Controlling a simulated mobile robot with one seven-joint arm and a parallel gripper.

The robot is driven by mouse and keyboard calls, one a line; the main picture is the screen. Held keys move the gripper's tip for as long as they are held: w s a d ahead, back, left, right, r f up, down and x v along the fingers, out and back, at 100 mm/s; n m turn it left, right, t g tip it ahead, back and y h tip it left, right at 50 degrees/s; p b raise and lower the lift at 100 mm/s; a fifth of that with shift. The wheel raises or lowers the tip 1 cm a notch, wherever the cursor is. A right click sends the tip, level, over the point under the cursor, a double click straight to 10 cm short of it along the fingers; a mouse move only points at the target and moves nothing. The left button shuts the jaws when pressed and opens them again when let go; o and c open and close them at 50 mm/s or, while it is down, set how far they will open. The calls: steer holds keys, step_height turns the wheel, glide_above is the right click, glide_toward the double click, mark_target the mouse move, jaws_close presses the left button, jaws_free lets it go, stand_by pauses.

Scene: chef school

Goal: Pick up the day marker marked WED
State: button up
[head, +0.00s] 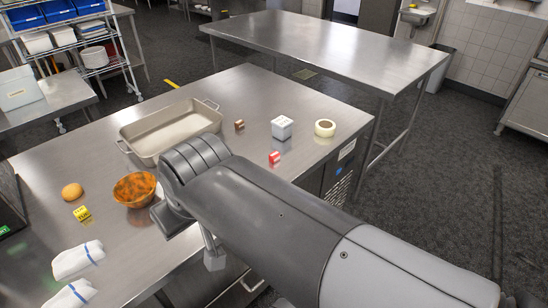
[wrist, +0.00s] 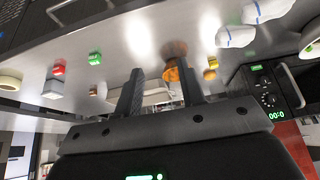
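Several small coloured blocks look like day markers, but I cannot read WED on any. A red block (head: 274,157) with a pale marking lies on the steel table right of centre; it also shows in the wrist view (wrist: 59,67). A yellow block (head: 82,212) with dark lettering sits at the left; it also shows in the wrist view (wrist: 209,75). A brown block (head: 239,124) is behind the red one. A green block (wrist: 95,58) shows only in the wrist view. My gripper (wrist: 160,66) is open and empty, above the table, apart from the blocks.
An orange bowl (head: 134,189), a bun (head: 72,191) and a metal pan (head: 170,131) stand on the table (head: 75,157). A grey-white cube (head: 282,127) and a tape roll (head: 325,128) are at the right. Cloths (head: 78,260) lie at the front left.

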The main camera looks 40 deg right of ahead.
steer(key=shift+o, duration=0.2)
steer(key=o, duration=0.4)
steer(key=shift+o, duration=0.2)
